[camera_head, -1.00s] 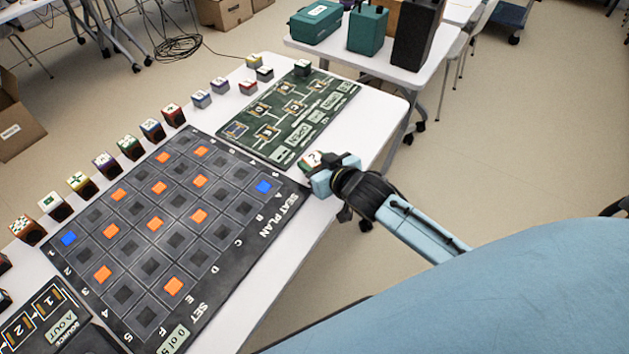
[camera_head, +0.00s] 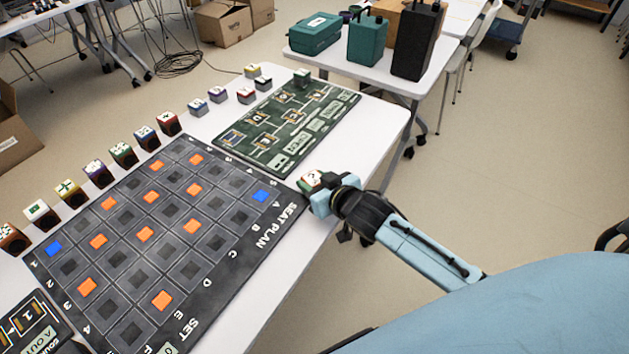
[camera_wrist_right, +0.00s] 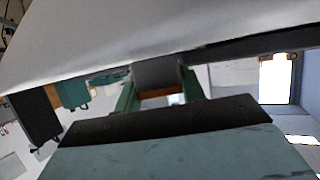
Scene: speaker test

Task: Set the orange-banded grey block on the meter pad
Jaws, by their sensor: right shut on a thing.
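My right gripper (camera_head: 318,190) is shut on a small block (camera_head: 311,179) at the table's right edge, beside the seat-plan board's corner. In the right wrist view the held block (camera_wrist_right: 157,75) is grey with an orange-brown band, between the fingers (camera_wrist_right: 160,92). In the head view its marked top shows white, green and red. The green circuit board (camera_head: 335,106) lies farther back on the table, with several labelled pads; I cannot tell which is the meter pad. A dark block with a green-and-white top (camera_head: 302,77) stands at its far edge. My left gripper is not in view.
The dark seat-plan board (camera_head: 225,264) with orange and blue squares fills the near table. Several blocks line its left side, such as a red one (camera_head: 169,124); smaller grey ones (camera_head: 217,94) stand beside the green board. White table (camera_head: 375,123) is clear right of it.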

